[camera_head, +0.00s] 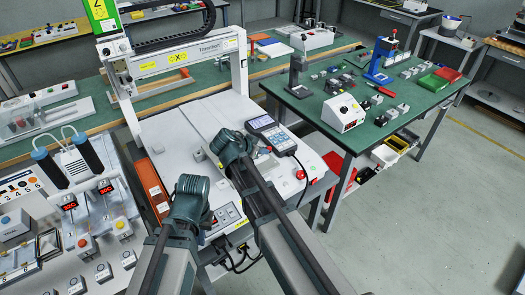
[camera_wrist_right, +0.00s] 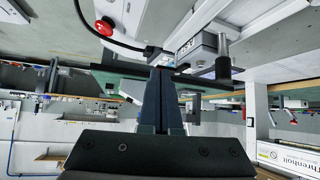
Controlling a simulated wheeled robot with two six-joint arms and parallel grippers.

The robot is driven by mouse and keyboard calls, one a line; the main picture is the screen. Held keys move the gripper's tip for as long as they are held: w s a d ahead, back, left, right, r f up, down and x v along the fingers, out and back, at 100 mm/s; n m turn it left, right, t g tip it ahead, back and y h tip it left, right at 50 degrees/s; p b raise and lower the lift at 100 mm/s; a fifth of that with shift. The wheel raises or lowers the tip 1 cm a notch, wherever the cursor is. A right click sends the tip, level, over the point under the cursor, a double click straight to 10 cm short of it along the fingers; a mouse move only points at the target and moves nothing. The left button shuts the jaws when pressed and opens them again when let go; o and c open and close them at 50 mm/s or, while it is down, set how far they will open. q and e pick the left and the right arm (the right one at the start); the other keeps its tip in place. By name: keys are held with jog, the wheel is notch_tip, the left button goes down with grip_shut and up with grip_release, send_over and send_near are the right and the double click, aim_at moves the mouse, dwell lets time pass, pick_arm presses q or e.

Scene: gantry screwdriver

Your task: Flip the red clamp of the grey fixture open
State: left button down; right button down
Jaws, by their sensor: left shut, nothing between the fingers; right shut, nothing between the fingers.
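My right gripper (camera_head: 232,147) is over the white bed of the gantry machine, left of the handheld pendant (camera_head: 271,135). In the right wrist view its dark fingers (camera_wrist_right: 161,72) are together and empty. Their tips appear close to a grey block (camera_wrist_right: 195,52) with a black cylindrical knob, likely the grey fixture; I cannot tell whether they touch. No red clamp can be clearly made out, and my right arm covers part of that area in the head view. My left gripper (camera_head: 193,187) is over the front left of the machine; its fingertips are hard to see.
The white gantry frame (camera_head: 190,61) stands behind my grippers. A red stop button (camera_head: 301,174) sits at the bed's front right, and an orange-red bar (camera_head: 152,188) lies along its left. A green table (camera_head: 330,88) with parts stands right.

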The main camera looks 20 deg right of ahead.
jog(key=shift+s+d+n+t+y, duration=0.2)
jog(key=shift+d+n+t+y, duration=0.25)
jog(key=shift+n, duration=0.25)
jog(key=shift+s+d+n+t+y, duration=0.2)
jog(key=shift+d+n+t+y, duration=0.3)
jog(key=shift+n, duration=0.5)
jog(key=d+n+t+y, duration=0.1)
jog(key=n+y, duration=0.1)
jog(key=shift+d+n, duration=0.1)
jog(key=shift+n, duration=0.2)
jog(key=shift+w+d, duration=0.35)
jog(key=shift+d, duration=0.1)
jog(key=shift+d+t, duration=0.25)
jog(key=shift+d, duration=0.05)
jog(key=n+y, duration=0.1)
jog(key=w+d+n+y, duration=0.1)
jog(key=n, duration=0.1)
jog(key=shift+t+y, duration=0.25)
jog(key=shift+t, duration=0.05)
jog(key=shift+w+d, duration=0.2)
jog(key=shift+d, duration=0.1)
jog(key=shift+a, duration=0.15)
